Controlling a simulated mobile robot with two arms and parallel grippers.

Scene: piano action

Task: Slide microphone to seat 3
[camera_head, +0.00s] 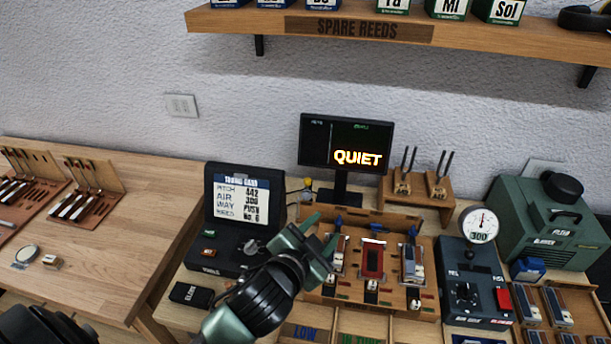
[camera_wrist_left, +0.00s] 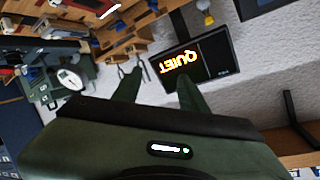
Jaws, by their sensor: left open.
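My left gripper (camera_head: 322,232) is open in front of the wooden bench rack (camera_head: 390,218), with nothing seen between its fingers. The gripper also shows in the left wrist view (camera_wrist_left: 157,84), its fingers pointing towards the screen. No seat number is readable. My right gripper is not in view.
A screen (camera_head: 346,145) reading QUIET stands behind the rack. A black case (camera_head: 241,205) is to the left; a dark box with a dial (camera_head: 476,285) and a green machine (camera_head: 545,235) are to the right. A shelf (camera_head: 480,32) hangs above. The left table (camera_head: 110,240) has free room.

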